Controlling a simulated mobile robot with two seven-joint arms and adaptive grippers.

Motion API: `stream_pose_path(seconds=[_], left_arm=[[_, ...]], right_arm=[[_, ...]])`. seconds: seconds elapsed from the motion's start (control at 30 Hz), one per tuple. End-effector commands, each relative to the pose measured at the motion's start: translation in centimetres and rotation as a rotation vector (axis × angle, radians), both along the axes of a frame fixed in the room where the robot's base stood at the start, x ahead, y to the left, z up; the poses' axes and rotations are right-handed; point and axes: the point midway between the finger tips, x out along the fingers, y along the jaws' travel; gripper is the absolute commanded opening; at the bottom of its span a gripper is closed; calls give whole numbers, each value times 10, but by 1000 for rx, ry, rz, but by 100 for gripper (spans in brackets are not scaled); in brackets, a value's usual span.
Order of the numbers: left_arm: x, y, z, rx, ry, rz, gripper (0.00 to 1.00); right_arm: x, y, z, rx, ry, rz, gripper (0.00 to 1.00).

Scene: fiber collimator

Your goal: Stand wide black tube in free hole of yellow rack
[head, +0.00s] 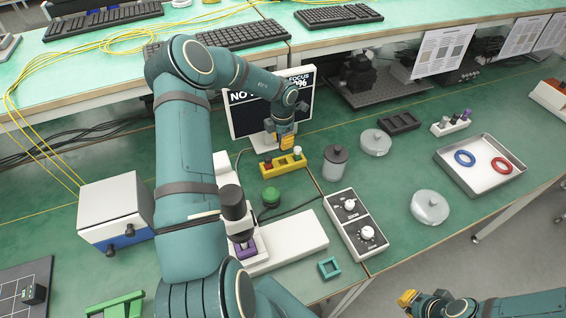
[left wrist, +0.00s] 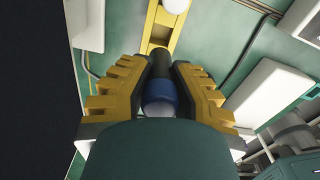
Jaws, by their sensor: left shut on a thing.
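The yellow rack (head: 283,168) lies on the green bench in front of the monitor. A dark red piece (head: 267,163) shows at its left end and a white round top (head: 297,151) at its right. My left gripper (head: 287,141) is directly above or at the rack, pointing down. In the left wrist view its fingers are shut on the black tube (left wrist: 163,70), which has a blue band and a pale end towards the camera. The yellow rack (left wrist: 160,30) lies beyond the tube. I cannot tell whether the tube's far end touches it. My right gripper (head: 408,298) is low at the right, empty-looking.
The monitor (head: 245,115) stands close behind the rack. A dark-lidded jar (head: 335,163) and a knobbed control box (head: 357,225) are to its right, a green round piece (head: 270,197) in front. A microscope-like device (head: 236,212) stands nearer. Clear bench lies around the glass lid (head: 376,143).

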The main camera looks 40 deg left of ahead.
Motion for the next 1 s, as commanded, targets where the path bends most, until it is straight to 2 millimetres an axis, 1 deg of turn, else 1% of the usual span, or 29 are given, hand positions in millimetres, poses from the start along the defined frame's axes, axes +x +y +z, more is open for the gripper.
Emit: stream_pose_path(seconds=[0.03, 0.2, 0.43, 0.6, 0.7, 1.0], left_arm=[[0, -1, -10, -1, 3, -2, 0], [0, -2, -41, -1, 3, -4, 0], [0, -1, -63, 0, 0, -6, 0], [0, -2, -86, -1, 1, -6, 0], [0, -1, -91, 0, 0, -5, 0], [0, -1, -92, 0, 1, -6, 0]], right_arm=[[0, 0, -3, 0, 0, 0, 0], [-1, 0, -9, -1, 4, 2, 0], [-3, 1, -13, 1, 7, 5, 0], [-4, 1, -17, 1, 10, 7, 0], [-4, 1, -17, 1, 11, 8, 0], [-4, 1, -16, 1, 10, 8, 0]])
